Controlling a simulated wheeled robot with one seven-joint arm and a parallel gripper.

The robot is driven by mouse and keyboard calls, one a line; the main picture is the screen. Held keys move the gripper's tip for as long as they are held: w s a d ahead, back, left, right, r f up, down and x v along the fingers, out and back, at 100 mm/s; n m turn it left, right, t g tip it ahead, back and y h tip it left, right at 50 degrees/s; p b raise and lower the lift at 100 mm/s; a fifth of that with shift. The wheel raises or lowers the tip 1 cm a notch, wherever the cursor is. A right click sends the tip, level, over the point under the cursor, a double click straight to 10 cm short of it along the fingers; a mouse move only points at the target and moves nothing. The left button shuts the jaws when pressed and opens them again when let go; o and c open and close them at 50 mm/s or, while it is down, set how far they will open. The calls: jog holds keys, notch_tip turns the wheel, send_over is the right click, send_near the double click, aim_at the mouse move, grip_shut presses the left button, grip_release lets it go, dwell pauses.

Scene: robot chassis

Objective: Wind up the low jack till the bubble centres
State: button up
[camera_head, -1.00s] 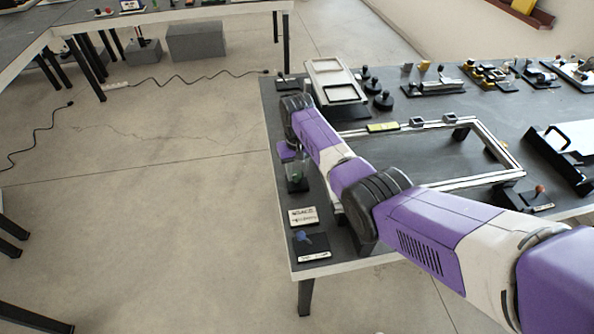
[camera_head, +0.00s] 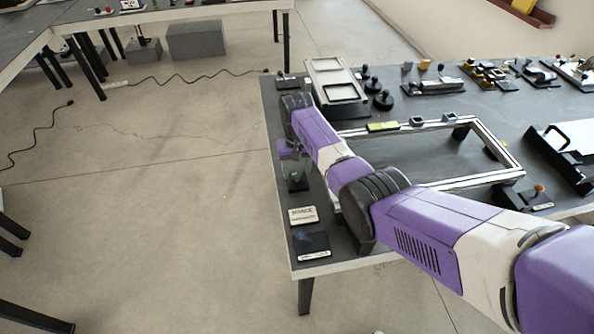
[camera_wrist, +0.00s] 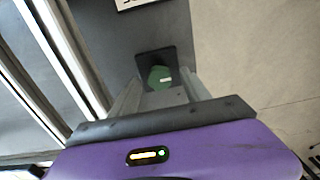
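A frame of pale metal bars (camera_head: 490,136) stands on the dark table, with a yellow-green level (camera_head: 383,127) on its far bar. Its bubble is too small to read. A green knob (camera_head: 296,178) on a black base stands by the table's left edge. In the wrist view the green knob (camera_wrist: 160,77) appears between my fingertips. My gripper (camera_wrist: 160,80) is open, its two grey fingers apart, pointing at the knob; contact cannot be told. A red-knobbed black unit (camera_head: 538,190) sits at the frame's near right corner. My arm hides the frame's left side.
A white label card (camera_head: 303,215) and a blue-knobbed black block (camera_head: 310,243) lie near the table's front left corner. A light tray (camera_head: 335,80) and black knobs (camera_head: 383,100) stand at the back left. A black-handled case (camera_head: 565,150) is at the right.

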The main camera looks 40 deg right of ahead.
aim_at(297, 173)
dwell(0.3)
notch_tip(297, 173, up, 8)
jog(key=shift+f, duration=0.15)
dwell(0.3)
dwell(0.5)
